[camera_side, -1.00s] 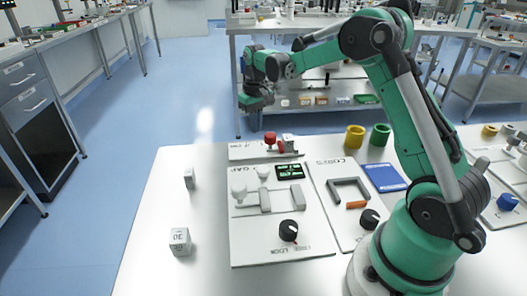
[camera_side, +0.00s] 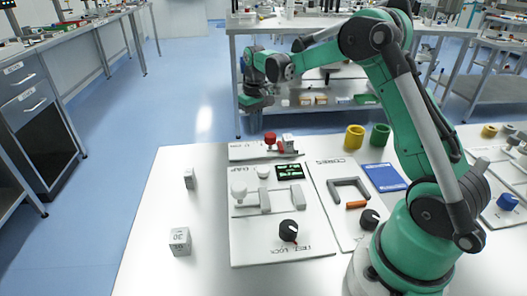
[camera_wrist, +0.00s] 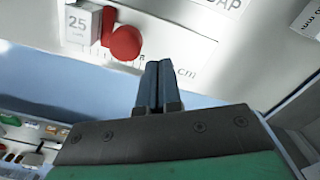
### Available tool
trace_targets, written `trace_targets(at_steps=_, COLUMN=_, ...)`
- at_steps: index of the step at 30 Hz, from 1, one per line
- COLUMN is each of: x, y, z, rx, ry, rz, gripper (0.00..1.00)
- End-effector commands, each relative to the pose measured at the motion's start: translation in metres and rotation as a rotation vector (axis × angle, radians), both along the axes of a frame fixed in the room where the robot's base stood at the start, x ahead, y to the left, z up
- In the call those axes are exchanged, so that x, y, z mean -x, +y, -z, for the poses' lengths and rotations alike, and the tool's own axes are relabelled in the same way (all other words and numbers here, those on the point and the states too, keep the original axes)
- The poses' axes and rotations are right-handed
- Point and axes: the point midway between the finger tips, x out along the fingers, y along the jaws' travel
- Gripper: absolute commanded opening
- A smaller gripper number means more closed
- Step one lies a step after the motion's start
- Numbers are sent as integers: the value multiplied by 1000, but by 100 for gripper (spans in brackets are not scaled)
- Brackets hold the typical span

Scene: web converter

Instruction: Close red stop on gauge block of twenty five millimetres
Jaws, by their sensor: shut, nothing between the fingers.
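The red stop (camera_side: 270,139) sits on the scale strip at the back of the white panel. In the wrist view the red stop (camera_wrist: 123,42) shows as a round red knob with a red part behind it. The gauge block (camera_wrist: 78,24), pale grey and marked 25, stands right beside that red part; I cannot tell whether they touch. In the side view the gauge block (camera_side: 288,139) is just right of the stop. My gripper (camera_wrist: 157,66) is shut and empty. In the side view my gripper (camera_side: 254,103) is above and behind the stop, apart from it.
A block marked 30 (camera_side: 180,241) and another small block (camera_side: 189,178) stand on the left of the table. The panel holds a grey slide (camera_side: 265,200), a black dial (camera_side: 288,230) and a display (camera_side: 289,172). Yellow (camera_side: 354,137) and green (camera_side: 380,135) cups stand behind.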

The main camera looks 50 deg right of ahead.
Motion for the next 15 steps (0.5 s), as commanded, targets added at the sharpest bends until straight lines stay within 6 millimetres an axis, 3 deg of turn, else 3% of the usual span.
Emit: trace_targets(at_steps=15, x=0, y=0, z=23, rx=0, ry=0, rz=0, gripper=0)
